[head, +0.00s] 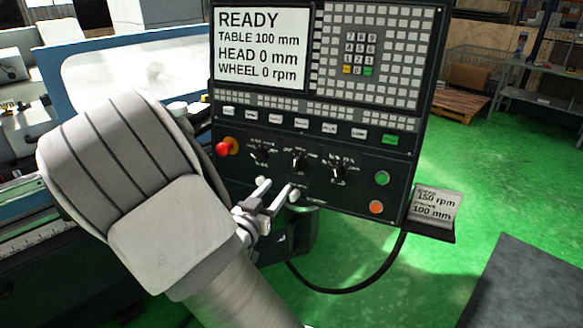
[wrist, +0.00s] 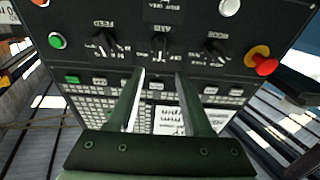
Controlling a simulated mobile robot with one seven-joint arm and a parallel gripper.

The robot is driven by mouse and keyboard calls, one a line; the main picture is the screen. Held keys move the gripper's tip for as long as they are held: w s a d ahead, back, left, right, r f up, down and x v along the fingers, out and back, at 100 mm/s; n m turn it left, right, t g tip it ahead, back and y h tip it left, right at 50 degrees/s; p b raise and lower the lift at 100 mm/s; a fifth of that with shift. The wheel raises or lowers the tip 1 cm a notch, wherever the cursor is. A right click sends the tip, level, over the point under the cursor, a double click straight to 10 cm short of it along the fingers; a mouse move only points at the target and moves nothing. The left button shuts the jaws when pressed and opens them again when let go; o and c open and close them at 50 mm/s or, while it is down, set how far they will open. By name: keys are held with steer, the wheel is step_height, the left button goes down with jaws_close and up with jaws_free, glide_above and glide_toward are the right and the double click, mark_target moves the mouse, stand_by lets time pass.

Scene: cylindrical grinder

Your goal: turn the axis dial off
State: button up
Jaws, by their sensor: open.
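The axis dial (head: 298,160) is the middle of three black dials on the control panel's lower part. In the wrist view, which shows the panel upside down, the axis dial (wrist: 160,46) lies just beyond the fingertips, in line with the gap between them. Its small labels are too blurred to read its setting. My gripper (head: 279,186) is open and empty, in front of the panel and lower in the head picture than the dials. In the wrist view its two fingers (wrist: 160,74) point at the panel, apart from each other. I cannot tell whether they touch anything.
The mode dial (wrist: 214,51) and feed dial (wrist: 105,45) flank the axis dial. A red emergency stop (head: 225,147) is at the panel's left. Green (head: 382,178) and orange (head: 376,207) buttons are at its right. The screen (head: 262,45) reads READY. Green floor (head: 480,185) lies right.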

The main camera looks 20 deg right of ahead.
mark_target(294, 165)
steer(key=p+x, duration=0.1)
steer(key=x, duration=0.9)
steer(key=shift+w+d, duration=0.2)
jaws_close()
